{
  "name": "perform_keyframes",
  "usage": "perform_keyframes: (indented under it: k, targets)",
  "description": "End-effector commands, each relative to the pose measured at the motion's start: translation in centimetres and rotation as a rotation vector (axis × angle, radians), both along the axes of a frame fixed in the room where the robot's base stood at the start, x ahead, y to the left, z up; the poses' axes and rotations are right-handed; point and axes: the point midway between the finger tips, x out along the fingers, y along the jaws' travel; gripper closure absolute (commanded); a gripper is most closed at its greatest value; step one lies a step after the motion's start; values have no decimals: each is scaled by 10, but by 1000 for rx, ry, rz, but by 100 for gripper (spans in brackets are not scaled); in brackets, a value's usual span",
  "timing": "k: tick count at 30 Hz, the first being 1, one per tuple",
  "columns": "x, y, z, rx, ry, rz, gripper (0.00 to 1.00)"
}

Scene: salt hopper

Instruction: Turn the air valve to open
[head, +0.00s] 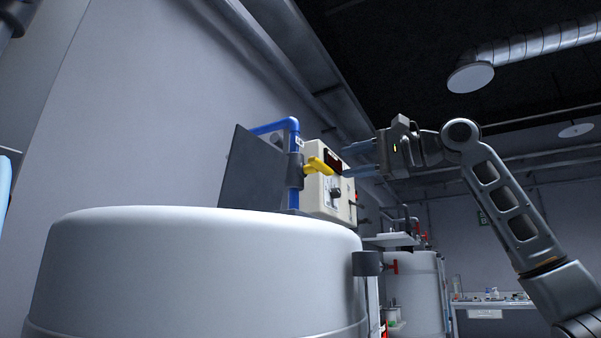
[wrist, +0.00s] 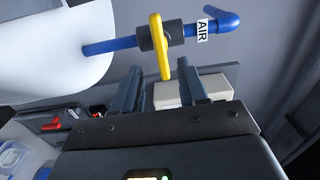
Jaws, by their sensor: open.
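The air valve has a yellow lever (head: 317,166) on a dark grey body, set in a blue pipe (head: 294,199). In the wrist view the yellow lever (wrist: 156,40) stands crosswise to the blue pipe (wrist: 113,45). A white "AIR" label (wrist: 202,31) is on the pipe beside the valve. My gripper (head: 346,161) is open and empty, to the right of the lever in the head view. In the wrist view the lever's lower end appears in line with the gap between my fingers (wrist: 158,72). I see no clear contact.
A large white tank (head: 195,265) fills the lower left. A beige control box (head: 325,205) with a dark display sits behind the valve, and a dark grey panel (head: 252,170) stands left of the pipe. Another tank (head: 418,290) and a bench (head: 492,304) are farther back.

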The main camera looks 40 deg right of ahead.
Motion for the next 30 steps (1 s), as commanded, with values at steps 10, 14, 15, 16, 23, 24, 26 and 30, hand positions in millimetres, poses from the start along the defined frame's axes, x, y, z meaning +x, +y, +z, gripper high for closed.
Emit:
perform_keyframes:
  k: [10, 14, 15, 16, 23, 24, 26, 30]
  targets:
    - [35, 13, 2, -1, 2, 0, 57]
    - [53, 20, 1, 1, 1, 0, 57]
    - [58, 22, 1, 0, 2, 1, 57]
    - [61, 23, 1, 1, 1, 1, 57]
    - [73, 27, 1, 0, 0, 0, 57]
    - [73, 27, 1, 0, 0, 0, 57]
    - [73, 27, 0, 0, -1, 0, 57]
    - [73, 27, 0, 0, 0, 0, 59]
